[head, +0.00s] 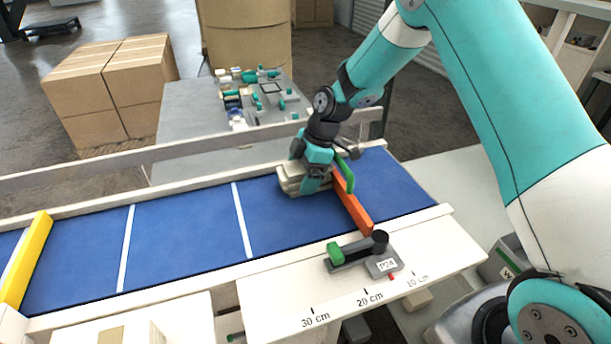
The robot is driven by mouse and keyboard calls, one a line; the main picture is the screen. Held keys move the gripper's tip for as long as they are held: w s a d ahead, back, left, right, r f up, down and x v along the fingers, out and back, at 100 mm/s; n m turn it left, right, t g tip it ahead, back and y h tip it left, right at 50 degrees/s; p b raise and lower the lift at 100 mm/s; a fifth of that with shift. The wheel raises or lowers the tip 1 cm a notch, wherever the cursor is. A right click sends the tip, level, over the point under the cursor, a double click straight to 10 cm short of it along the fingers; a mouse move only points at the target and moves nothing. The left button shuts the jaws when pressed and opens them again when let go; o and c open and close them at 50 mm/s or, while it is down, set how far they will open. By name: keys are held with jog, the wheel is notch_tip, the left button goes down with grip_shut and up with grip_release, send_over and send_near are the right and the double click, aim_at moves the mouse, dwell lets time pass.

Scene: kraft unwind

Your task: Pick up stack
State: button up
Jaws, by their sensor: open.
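A small stack (290,181) of pale, flat, beige pieces sits on the blue conveyor belt (185,228), near its far side rail. My gripper (313,180) is open and reaches down from above at the right side of the stack. It hides part of the stack, and I cannot tell whether its fingers touch it or straddle it.
An orange bar (352,204) with a green piece (344,173) crosses the belt just right of my gripper. A yellow bar (24,262) crosses it at the far left. A grey clamp labelled P24 (384,264) sits on the near ledge. The belt's middle is clear.

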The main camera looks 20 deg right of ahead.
jog(key=c, duration=1.1)
jog(key=shift+o, duration=0.2)
